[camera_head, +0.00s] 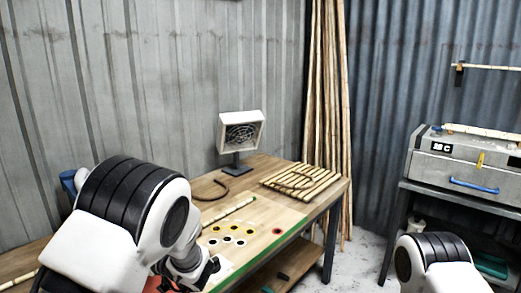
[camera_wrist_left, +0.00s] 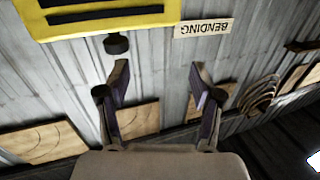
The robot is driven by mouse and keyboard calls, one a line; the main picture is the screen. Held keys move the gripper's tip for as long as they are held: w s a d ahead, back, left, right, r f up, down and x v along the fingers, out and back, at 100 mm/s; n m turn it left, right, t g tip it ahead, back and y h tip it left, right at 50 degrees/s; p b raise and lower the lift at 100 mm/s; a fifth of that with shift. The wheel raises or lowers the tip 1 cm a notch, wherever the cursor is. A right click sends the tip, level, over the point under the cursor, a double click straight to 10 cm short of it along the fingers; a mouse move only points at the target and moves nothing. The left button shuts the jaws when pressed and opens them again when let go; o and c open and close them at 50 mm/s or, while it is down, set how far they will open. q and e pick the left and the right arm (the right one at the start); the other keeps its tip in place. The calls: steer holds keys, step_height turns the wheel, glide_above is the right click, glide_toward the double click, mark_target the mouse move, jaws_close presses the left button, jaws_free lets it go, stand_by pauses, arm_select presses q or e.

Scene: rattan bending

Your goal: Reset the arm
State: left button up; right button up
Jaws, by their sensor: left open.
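My left arm comes in at the lower left of the head view, and its gripper (camera_head: 203,277) is partly seen beside the front left of the workbench (camera_head: 262,215). In the left wrist view my left gripper (camera_wrist_left: 158,85) is open, with nothing between its two fingers. Beyond the fingers are a corrugated wall and a "BENDING" label (camera_wrist_left: 204,28), upside down. My right arm shows only as a white and black link at the lower right of the head view. Its gripper is out of view.
Tall poles (camera_head: 327,110) lean behind. A grey steamer box (camera_head: 465,165) stands on a right table. Floor shows between the tables.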

arm_select(q)
steer(key=w+a+f+m+t+h, duration=0.2)
steer(key=w+f+m+h, duration=0.15)
steer(key=f, duration=0.75)
steer(key=s+d+f+m+g+h+b, duration=0.1)
steer(key=s+f+m+h, duration=0.2)
steer(key=s+f, duration=0.45)
steer(key=s+d+f+m+h+b, duration=0.1)
steer(key=s+f+m+h, duration=0.25)
steer(key=f, duration=0.75)
steer(key=s+d+f+g+h, duration=0.2)
steer(key=s+f, duration=0.1)
steer(key=s, duration=0.5)
steer(key=s+d+f+m+g+h+b, duration=0.1)
steer(key=s+d+f+g+h, duration=0.1)
steer(key=s, duration=0.7)
steer(key=s+d+f+m+g+h, duration=0.1)
steer(key=s+d+f+g+h, duration=0.1)
steer(key=s+f, duration=0.4)
steer(key=shift+s+d+g+h+b, duration=0.35)
steer(key=shift+s+d+g, duration=0.4)
steer(key=shift+s+g, duration=0.35)
arm_select(e)
steer(key=f, duration=0.1)
steer(key=w+f, duration=0.1)
steer(key=f, duration=0.1)
steer(key=w+f, duration=0.1)
steer(key=shift+w+a+f, duration=0.1)
steer(key=shift+a+f, duration=0.05)
steer(key=shift+f, duration=0.15)
